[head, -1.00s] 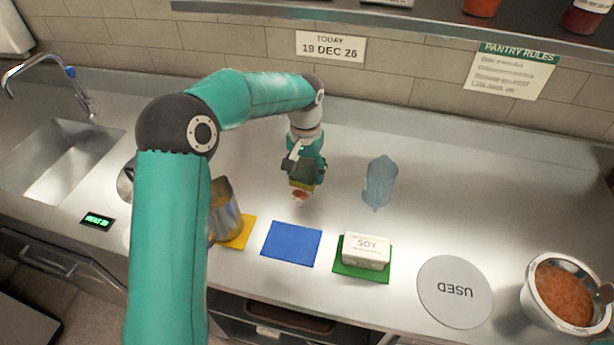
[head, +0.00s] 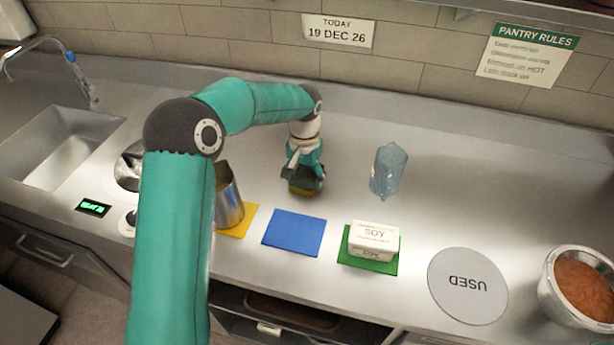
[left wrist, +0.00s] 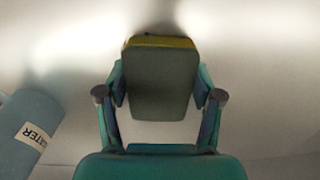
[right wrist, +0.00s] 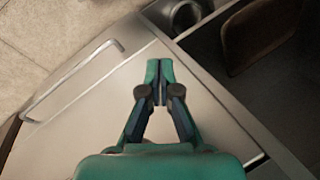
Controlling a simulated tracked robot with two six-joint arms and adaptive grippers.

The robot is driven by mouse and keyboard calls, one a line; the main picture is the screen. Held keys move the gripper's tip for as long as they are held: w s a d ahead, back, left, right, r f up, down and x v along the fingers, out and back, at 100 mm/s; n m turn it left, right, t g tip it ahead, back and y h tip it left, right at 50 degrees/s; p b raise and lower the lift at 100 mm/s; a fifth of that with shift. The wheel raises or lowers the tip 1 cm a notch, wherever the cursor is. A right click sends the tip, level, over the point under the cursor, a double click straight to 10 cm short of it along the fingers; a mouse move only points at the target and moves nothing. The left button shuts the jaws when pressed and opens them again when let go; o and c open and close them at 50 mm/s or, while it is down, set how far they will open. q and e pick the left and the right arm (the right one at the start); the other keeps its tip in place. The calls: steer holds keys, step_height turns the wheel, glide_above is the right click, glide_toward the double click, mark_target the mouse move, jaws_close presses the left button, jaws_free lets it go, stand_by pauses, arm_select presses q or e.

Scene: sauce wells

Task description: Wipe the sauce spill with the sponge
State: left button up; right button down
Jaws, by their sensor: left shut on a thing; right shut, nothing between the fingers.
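My left gripper (head: 304,182) is shut on the sponge (head: 302,192), low at the counter behind the blue mat. In the left wrist view the sponge (left wrist: 160,85) sits between both fingers, a dark grey-green block with a yellow edge. No sauce spill shows now; the counter under the sponge and gripper is hidden. My right gripper (right wrist: 161,92) is shut and empty in the right wrist view, over a cabinet front. It is outside the head view.
A blue mat (head: 294,232), a SOY tub (head: 372,240) on a green mat (head: 365,265), a USED disc (head: 467,300) and a sauce bowl (head: 547,300) line the front. A clear bluish bottle (head: 388,172) is right of the gripper.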

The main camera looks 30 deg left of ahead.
arm_select(q)
steer(key=shift+s+a, duration=0.2)
steer(key=shift+a, duration=0.35)
steer(key=shift+s+a, duration=0.15)
steer(key=shift+a, duration=0.4)
steer(key=shift+a+f, duration=0.1)
steer(key=shift+d, duration=0.3)
steer(key=d, duration=0.1)
steer(key=w+d, duration=0.1)
steer(key=d, duration=0.1)
steer(key=shift+a, duration=0.3)
steer(key=shift+s+a, duration=0.4)
steer(key=shift+a, duration=0.3)
steer(key=shift+s+a, duration=0.1)
steer(key=shift+a, duration=0.6)
steer(key=shift+s+a, duration=0.1)
steer(key=shift+w+d, duration=0.3)
steer(key=shift+d, duration=0.65)
steer(key=shift+w+d, duration=0.25)
steer(key=shift+d, duration=0.65)
step_height(320, 180, up, 4)
steer(key=shift+s+r+p, duration=0.1)
steer(key=shift+p, duration=1.1)
steer(key=shift+w+r+p, duration=0.2)
steer(key=shift+r+p, duration=0.6)
steer(key=shift+r, duration=0.25)
steer(key=shift+s+r+p, duration=0.1)
steer(key=shift+r+p, duration=0.5)
steer(key=shift+r, duration=0.3)
